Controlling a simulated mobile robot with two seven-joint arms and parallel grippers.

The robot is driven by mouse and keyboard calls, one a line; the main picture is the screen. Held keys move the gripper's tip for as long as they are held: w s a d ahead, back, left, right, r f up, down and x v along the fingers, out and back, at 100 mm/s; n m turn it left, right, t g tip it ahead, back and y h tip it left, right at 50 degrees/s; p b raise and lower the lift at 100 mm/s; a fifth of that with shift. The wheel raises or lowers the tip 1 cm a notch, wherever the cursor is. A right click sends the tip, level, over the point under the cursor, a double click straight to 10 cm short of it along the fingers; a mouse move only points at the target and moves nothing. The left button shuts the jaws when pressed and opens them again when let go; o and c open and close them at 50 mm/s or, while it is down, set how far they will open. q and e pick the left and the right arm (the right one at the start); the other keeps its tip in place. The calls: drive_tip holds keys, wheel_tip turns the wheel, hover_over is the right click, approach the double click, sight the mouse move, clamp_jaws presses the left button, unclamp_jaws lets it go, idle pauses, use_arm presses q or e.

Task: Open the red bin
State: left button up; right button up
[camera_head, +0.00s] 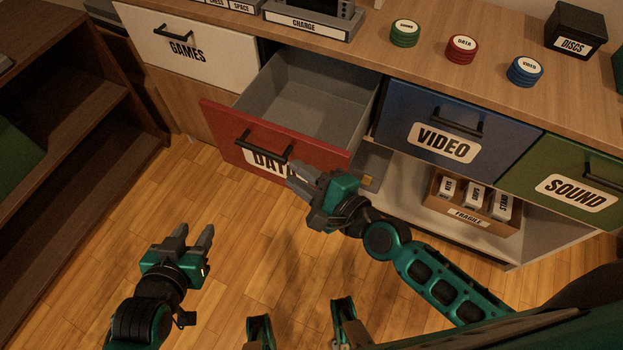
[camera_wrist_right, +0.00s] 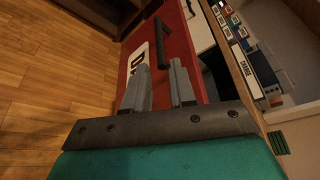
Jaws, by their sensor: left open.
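The red bin (camera_head: 222,124) is a drawer with a red front labelled DATA, pulled out of the cabinet; its grey inside looks empty. Its black handle (camera_head: 262,143) also shows in the right wrist view (camera_wrist_right: 164,42). My right gripper (camera_head: 294,171) is at the right end of the handle, in front of the label. Its two fingers (camera_wrist_right: 160,70) are apart, with the handle's near end at or just beyond their tips; I cannot tell whether they touch. My left gripper (camera_head: 196,232) is open and empty over the floor, away from the bin.
A white GAMES bin (camera_head: 215,55), a blue VIDEO bin (camera_head: 405,105) and a green SOUND bin (camera_head: 530,155) are shut. Labelled discs (camera_head: 462,46) stand on the countertop. A dark bookcase (camera_head: 70,150) stands left; floor between is clear.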

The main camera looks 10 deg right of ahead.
use_arm(q)
drive_tip(key=shift+s+a+f, duration=0.1)
drive_tip(key=shift+s+f, duration=0.1)
use_arm(e)
drive_tip(key=v, duration=0.3)
use_arm(q)
drive_tip(key=shift+r, duration=0.15)
drive_tip(key=p, duration=0.1)
drive_tip(key=r+p, duration=0.1)
drive_tip(key=a+r+p, duration=0.1)
drive_tip(key=p, duration=0.1)
drive_tip(key=shift+s+a+r+y, duration=0.1)
drive_tip(key=shift+s+r+y, duration=0.15)
drive_tip(key=shift+s+y, duration=0.1)
use_arm(e)
drive_tip(key=s+d+f+n+g+h, duration=0.2)
drive_tip(key=s+d+n+h, duration=0.2)
drive_tip(key=n, duration=1.6)
drive_tip(key=d+h, duration=0.3)
drive_tip(key=d, duration=0.4)
drive_tip(key=shift+d+f, duration=0.2)
drive_tip(key=shift+f, duration=0.2)
drive_tip(key=shift+s, duration=0.15)
use_arm(q)
drive_tip(key=shift+w+r, duration=0.1)
drive_tip(key=shift+w, duration=0.05)
